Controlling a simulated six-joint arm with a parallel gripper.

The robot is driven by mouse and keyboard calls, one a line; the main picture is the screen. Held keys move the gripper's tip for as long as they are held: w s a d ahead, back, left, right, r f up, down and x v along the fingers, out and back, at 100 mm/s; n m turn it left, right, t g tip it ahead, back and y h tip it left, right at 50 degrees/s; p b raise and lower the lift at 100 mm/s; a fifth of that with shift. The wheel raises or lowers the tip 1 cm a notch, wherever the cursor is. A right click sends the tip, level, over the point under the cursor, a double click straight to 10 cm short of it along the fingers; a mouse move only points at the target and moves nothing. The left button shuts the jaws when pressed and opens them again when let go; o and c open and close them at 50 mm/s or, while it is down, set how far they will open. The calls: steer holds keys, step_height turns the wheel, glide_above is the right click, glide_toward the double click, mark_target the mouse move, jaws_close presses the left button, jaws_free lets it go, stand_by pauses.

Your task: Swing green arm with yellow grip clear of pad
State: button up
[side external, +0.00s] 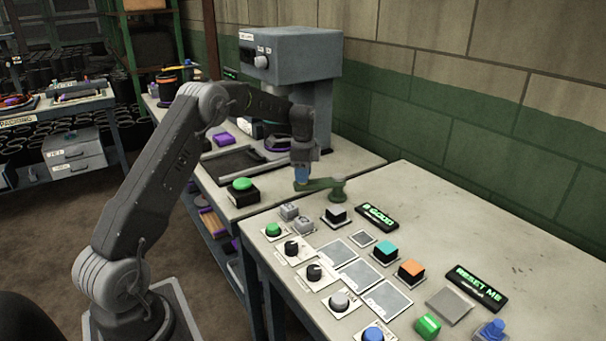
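The green arm (319,184) is a short swing lever near the back left of the right-hand table. It reaches left from a green pivot post (338,190). My gripper (302,178) points down at the lever's free end, with its bluish fingertips at or right beside it. The yellow grip is mostly hidden behind the fingers, with only a small tan patch showing. I cannot tell whether the fingers are closed on it. Several flat grey pads lie on the table, including a small one (362,239) and larger ones (336,254); which one the task means is unclear.
A black-and-grey block (336,215) stands just in front of the lever. Two grey blocks (289,211) stand left of it. A green "GOOD" sign (377,217) lies to the right. Knobs and buttons fill the front; the table's back right is bare.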

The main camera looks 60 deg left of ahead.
steer(key=o, duration=0.4)
steer(key=shift+c, duration=0.2)
step_height(320, 180, up, 14)
steer(key=shift+f, duration=0.1)
stand_by(0.5)
